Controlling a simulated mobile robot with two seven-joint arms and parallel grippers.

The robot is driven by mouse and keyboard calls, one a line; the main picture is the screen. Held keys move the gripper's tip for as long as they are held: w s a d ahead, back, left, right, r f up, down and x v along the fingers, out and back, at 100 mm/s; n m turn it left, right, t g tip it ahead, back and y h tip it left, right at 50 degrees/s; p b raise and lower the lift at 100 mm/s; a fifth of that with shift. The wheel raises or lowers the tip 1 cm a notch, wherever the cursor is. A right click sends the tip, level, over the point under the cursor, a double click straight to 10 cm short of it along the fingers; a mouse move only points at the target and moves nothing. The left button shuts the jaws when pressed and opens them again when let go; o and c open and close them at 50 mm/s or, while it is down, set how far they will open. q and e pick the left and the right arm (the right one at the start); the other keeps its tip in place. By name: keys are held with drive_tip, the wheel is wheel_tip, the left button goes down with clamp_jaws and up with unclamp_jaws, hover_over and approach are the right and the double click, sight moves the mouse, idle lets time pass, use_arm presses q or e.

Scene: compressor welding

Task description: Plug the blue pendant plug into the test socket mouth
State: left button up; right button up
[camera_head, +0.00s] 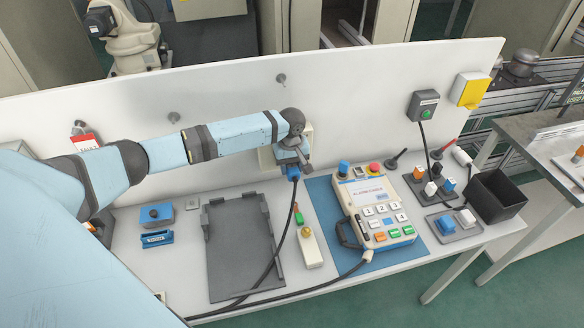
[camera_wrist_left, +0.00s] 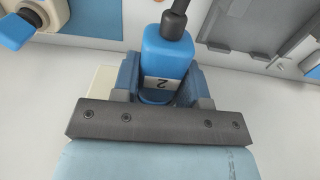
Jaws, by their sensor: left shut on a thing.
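The blue pendant plug (camera_head: 293,172) is held in my left gripper (camera_head: 291,160) near the back panel, its black cable hanging down to the bench. I cannot tell whether plug and box touch. My right gripper is in neither view.
The pendant (camera_head: 375,207) lies on a blue mat (camera_head: 420,245). A black bin (camera_head: 497,200) stands at right. The cable crosses the tray's right side.

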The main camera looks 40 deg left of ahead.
use_arm(q)
drive_tip(key=shift+w+a, duration=0.1)
idle(0.5)
drive_tip(key=o, duration=1.2)
drive_tip(key=shift+r, duration=0.25)
wheel_tip(320, 180, up, 13)
drive_tip(key=b, duration=0.2)
drive_tip(key=shift+r, duration=0.15)
